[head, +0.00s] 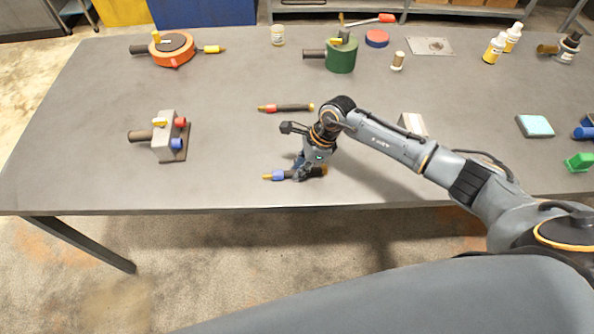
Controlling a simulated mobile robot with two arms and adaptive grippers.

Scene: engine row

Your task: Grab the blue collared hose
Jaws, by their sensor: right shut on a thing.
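The blue collared hose (278,175) lies near the front edge of the table, a short dark hose with a blue collar and a yellow-orange tip at its left end. My right gripper (303,175) reaches down over its middle and is shut on it. The fingers hide part of the dark hose. The hose lies roughly level, at or very close to the table top; I cannot tell whether it touches. A similar hose with a red collar (287,107) lies farther back on the table. My left gripper is not in view.
A grey block with red and blue ports (165,138) stands at left. An orange round unit (172,50) and a green cylinder (341,56) stand at the back. The front left table (100,188) is clear.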

